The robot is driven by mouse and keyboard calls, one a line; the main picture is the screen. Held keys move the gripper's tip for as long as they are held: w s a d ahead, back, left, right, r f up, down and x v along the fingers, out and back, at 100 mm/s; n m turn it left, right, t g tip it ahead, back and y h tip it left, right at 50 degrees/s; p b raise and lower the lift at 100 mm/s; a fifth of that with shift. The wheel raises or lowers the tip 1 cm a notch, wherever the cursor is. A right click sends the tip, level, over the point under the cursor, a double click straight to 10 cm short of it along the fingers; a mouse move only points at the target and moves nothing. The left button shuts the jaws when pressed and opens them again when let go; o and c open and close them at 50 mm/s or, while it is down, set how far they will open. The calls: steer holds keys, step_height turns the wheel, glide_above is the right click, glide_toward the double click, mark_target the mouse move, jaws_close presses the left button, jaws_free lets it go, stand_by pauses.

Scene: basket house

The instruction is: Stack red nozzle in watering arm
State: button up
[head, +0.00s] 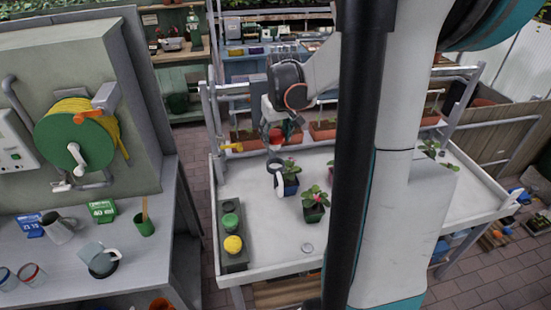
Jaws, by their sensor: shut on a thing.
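The red nozzle (277,135) is at the lower end of my gripper (272,122), over the far left part of the white bench. My gripper is shut on it; the fingers are small and partly hidden. Just below the nozzle is a dark grey round piece (274,165), with a white upright piece (279,184) beneath it, beside a potted plant. These may be the watering arm, but I cannot tell for sure. A small gap seems to show between the nozzle and the grey piece.
Two potted plants with pink flowers (290,186) (314,212) stand on the white bench (268,250). A grey block (232,262) at its left edge holds green and yellow round pieces. A yellow-handled tap (231,147) sticks out at the far left. The bench's front middle is mostly clear.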

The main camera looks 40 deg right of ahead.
step_height(320, 180, down, 9)
steer(key=shift+b, duration=0.4)
steer(key=shift+f, duration=0.15)
steer(key=shift+f+b, duration=0.4)
steer(key=shift+b, duration=0.05)
steer(key=o, duration=0.9)
steer(key=shift+o, duration=1.1)
steer(key=shift+r, duration=0.15)
